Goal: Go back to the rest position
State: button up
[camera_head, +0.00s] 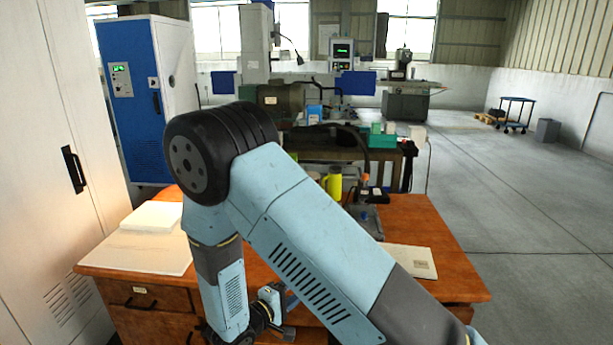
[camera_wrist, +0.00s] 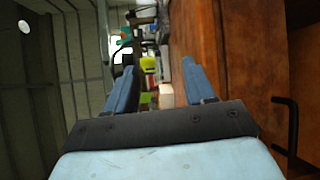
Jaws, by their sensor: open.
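My gripper shows in the wrist view (camera_wrist: 157,88) with its two blue fingers apart and nothing between them. In the head view my light-blue arm bends over the wooden desk (camera_head: 455,262), and its lower end comes down near the desk's front edge. The gripper itself (camera_head: 284,312) is partly hidden there by the arm. In the wrist view the desk's brown wood (camera_wrist: 225,50) fills the right side, turned on its side.
A white board (camera_head: 140,250) and a white block (camera_head: 153,216) lie on the desk's left. A yellow-green bottle (camera_head: 333,185) and a small device (camera_head: 368,215) stand behind my arm. A booklet (camera_head: 411,260) lies right. A white cabinet (camera_head: 45,130) stands left. Open floor (camera_head: 530,200) lies right.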

jog(key=s+d+r+m+g+y, duration=0.1)
jog(key=s+d+r+m+g, duration=0.1)
jog(key=d+r+m+g, duration=0.55)
jog(key=s+d+r+m+g, duration=0.15)
jog(key=d+r+g, duration=0.25)
jog(key=d+r, duration=0.75)
jog(key=s+d+r+m+t+y, duration=0.1)
jog(key=s+d+r+t+y, duration=0.1)
jog(key=s+d+r+y, duration=0.2)
jog(key=s+d+r+m+t+y, duration=0.1)
jog(key=s+r+y, duration=0.4)
jog(key=s+r, duration=0.6)
jog(key=s+d+t, duration=0.1)
jog(key=d, duration=0.1)
jog(key=shift+s+d+m+y, duration=0.2)
jog(key=shift+d+m+y, duration=0.1)
jog(key=shift+d+y, duration=0.1)
